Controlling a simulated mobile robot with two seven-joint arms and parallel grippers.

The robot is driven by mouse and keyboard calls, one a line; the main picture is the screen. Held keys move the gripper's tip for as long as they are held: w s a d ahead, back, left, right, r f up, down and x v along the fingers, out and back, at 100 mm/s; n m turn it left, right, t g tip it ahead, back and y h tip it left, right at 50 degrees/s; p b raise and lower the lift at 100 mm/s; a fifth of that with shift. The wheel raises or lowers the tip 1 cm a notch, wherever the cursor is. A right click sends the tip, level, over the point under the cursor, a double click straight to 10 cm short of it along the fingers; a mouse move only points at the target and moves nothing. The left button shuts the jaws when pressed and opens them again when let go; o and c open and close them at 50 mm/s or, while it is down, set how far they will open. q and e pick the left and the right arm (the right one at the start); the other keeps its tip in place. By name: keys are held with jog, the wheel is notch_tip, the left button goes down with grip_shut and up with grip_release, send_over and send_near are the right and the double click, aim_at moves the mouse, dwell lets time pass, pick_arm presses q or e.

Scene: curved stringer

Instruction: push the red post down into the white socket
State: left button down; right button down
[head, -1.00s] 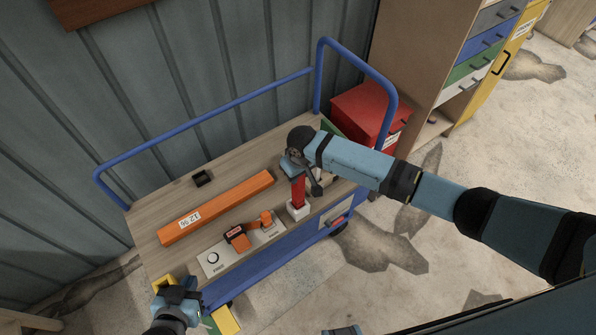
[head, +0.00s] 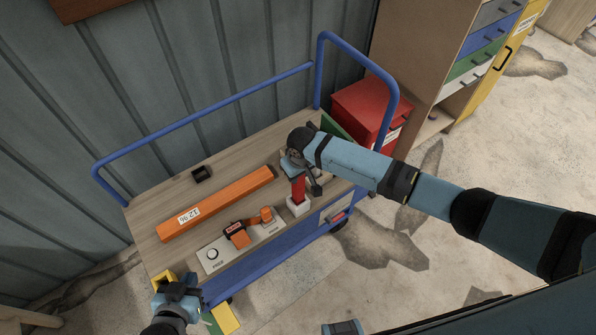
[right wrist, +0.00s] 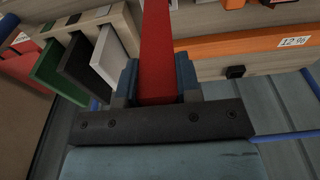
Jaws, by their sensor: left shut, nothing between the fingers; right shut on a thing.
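The red post (head: 298,190) stands nearly upright at the right part of the cart top, its lower end at the white socket (head: 299,207). How deep it sits in the socket I cannot tell. My right gripper (head: 296,166) is shut on the post's upper part from above. In the right wrist view the red post (right wrist: 158,50) runs away between the fingers of my right gripper (right wrist: 157,85); its far end and the socket are out of sight there. My left gripper (head: 176,288) is shut and empty at the cart's front left corner, beside a yellow piece.
A long orange bar (head: 215,205) lies on the wooden cart top (head: 160,205). A grey plate (head: 211,254) with orange parts lies in front of it. A small black block (head: 201,174) is behind. The blue rail (head: 215,130) borders the back; a red box (head: 365,108) stands right.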

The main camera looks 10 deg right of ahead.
jog(key=shift+f, duration=0.15)
jog(key=c, duration=0.7)
grip_release()
jog(key=shift+c, duration=0.2)
notch_tip(320, 180, up, 14)
jog(key=s, duration=0.1)
jog(key=shift+s+d, duration=0.25)
jog(key=shift+d, duration=0.05)
jog(key=shift+f, duration=0.15)
